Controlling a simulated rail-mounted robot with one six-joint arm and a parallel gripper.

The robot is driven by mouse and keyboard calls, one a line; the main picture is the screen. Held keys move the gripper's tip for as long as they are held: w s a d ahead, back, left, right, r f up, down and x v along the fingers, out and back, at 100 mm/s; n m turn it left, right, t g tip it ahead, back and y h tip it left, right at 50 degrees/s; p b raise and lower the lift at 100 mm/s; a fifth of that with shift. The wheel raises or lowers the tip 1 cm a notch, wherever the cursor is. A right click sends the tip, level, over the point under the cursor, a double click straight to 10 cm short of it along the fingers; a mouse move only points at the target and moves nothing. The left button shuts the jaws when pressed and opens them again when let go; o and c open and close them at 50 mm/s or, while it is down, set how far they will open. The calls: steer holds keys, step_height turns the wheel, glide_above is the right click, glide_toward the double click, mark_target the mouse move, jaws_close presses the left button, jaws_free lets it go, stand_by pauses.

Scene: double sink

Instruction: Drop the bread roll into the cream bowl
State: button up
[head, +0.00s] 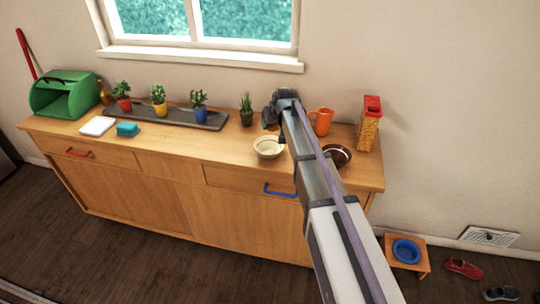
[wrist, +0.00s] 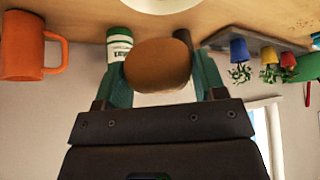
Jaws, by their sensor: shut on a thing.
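The bread roll (wrist: 158,66) is brown and rounded, and sits between the two green-padded fingers of my gripper (wrist: 160,76) in the wrist view. My gripper is shut on it. The cream bowl (head: 268,148) stands on the sideboard's wooden top, just left of my arm in the head view. A pale bowl rim at the top edge of the wrist view (wrist: 148,6) looks like the same bowl, beyond the roll and apart from it. In the head view my arm's end is above and behind the bowl, and I cannot make out the roll there.
An orange mug (head: 320,122), a brown bowl (head: 338,155) and a red-topped pasta container (head: 369,122) stand to the right. Potted plants on a dark tray (head: 180,118) stand left. A green-and-white container (wrist: 117,44) is beside the roll in the wrist view.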

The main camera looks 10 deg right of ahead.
step_height(320, 180, down, 3)
steer(key=shift+f+b, duration=0.1)
steer(key=shift+b, duration=0.8)
steer(key=o, duration=1)
steer(key=shift+r, duration=0.25)
steer(key=p+v, duration=0.9)
steer(key=v, duration=0.1)
steer(key=shift+s+r, duration=0.2)
steer(key=shift+r, duration=0.05)
steer(key=shift+s, duration=0.1)
